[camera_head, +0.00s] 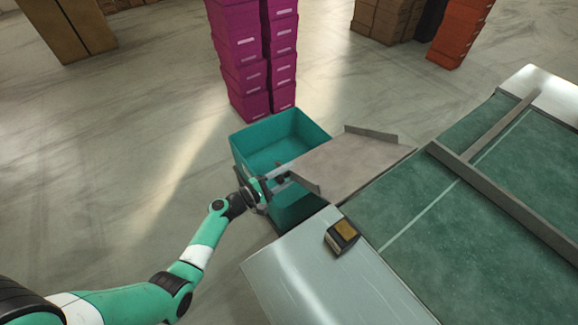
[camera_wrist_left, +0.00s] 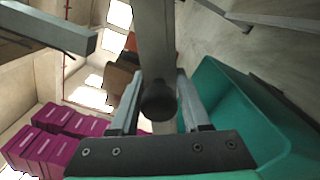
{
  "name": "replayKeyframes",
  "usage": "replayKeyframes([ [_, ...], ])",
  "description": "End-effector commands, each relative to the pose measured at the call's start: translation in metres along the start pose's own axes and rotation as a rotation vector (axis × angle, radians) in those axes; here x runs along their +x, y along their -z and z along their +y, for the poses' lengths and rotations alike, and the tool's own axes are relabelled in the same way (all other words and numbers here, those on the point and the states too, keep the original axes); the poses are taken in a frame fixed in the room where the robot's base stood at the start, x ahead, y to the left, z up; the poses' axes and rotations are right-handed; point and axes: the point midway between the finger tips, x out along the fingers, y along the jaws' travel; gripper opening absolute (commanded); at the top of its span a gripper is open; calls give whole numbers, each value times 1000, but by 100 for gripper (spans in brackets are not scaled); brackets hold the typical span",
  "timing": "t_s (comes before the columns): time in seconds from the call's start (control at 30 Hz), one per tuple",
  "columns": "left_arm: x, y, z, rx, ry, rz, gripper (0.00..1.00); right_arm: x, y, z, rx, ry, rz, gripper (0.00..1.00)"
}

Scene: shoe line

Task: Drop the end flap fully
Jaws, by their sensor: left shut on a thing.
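The end flap (camera_head: 352,165) is a grey-brown plate with raised side rails. It sticks out from the end of the green conveyor (camera_head: 440,190) and overhangs part of a teal bin (camera_head: 262,150). Its exact tilt is hard to tell. My left gripper (camera_head: 279,181) is at the flap's near left corner, above the bin. In the left wrist view, a dark round knob (camera_wrist_left: 158,100) at the end of a grey bar (camera_wrist_left: 155,40) sits between the fingers, and the gripper is shut on it. The right gripper is not in view.
A small black and yellow box (camera_head: 342,235) stands on the pale metal end plate (camera_head: 310,290). A grey rail (camera_head: 500,198) crosses the conveyor. Stacks of magenta boxes (camera_head: 240,60) stand behind the bin. The floor at left is clear.

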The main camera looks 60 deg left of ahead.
Motion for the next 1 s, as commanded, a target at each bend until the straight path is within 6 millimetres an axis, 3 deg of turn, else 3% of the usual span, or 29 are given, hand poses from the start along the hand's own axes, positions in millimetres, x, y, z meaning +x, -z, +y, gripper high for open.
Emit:
replayKeyframes([
  [0.67, -7, 7, -10, -69, -8, 11, 0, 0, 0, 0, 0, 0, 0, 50],
  [0.7, -7, 7, -10, -69, -8, 11, 54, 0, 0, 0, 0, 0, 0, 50],
  [0.8, -7, 7, -10, -68, -8, 12, 70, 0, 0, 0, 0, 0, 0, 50],
  [1.0, -7, 7, -10, -66, -8, 13, 70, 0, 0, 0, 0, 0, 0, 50],
])
